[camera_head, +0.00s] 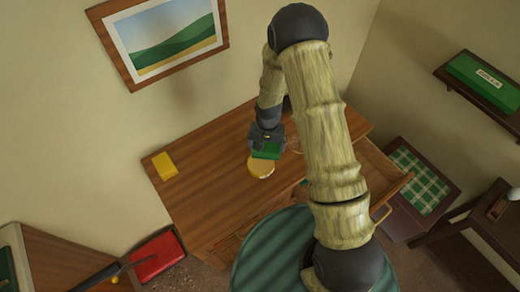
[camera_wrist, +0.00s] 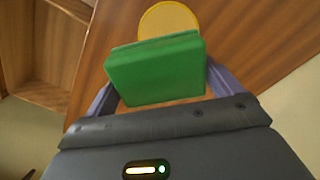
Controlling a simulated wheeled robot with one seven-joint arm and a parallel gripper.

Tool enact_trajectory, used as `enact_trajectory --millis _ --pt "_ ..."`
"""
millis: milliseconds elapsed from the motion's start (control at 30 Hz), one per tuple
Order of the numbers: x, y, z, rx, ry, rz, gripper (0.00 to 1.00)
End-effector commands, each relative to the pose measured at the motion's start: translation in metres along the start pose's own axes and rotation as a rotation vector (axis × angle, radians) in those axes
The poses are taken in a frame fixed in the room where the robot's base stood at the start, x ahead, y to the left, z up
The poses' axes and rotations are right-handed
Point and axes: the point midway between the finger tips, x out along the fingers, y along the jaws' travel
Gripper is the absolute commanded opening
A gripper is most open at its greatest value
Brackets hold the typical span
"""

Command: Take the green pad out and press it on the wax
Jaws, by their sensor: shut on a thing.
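My gripper (camera_head: 266,142) is shut on the green pad (camera_head: 266,152), a flat block. In the wrist view the green pad (camera_wrist: 156,70) sits between the two fingers of my gripper (camera_wrist: 163,85). The wax (camera_head: 260,167) is a round yellow disc on the wooden desk top. The pad is just beside and partly over the wax in the head view. In the wrist view the wax (camera_wrist: 168,19) lies beyond the pad, and the pad's edge hides part of it. I cannot tell whether the two touch.
The desk (camera_head: 205,200) also bears a yellow block (camera_head: 164,165) at its left end. An open drawer (camera_head: 385,185) juts out at the right, partly behind my arm. A green-checked seat (camera_head: 420,178) stands beyond it. A red dustpan (camera_head: 157,256) is on the floor.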

Motion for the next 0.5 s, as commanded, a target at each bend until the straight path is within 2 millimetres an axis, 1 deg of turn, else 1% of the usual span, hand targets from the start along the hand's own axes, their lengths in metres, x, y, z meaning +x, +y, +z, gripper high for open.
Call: enact_trajectory --millis 33,133,500 --pt "0.004 -0.009 0.003 0.008 0.002 0.000 0.72" --pt "0.006 -0.017 0.006 0.033 0.004 0.001 0.72" --pt "0.005 -0.024 0.009 0.034 0.004 0.001 0.72"
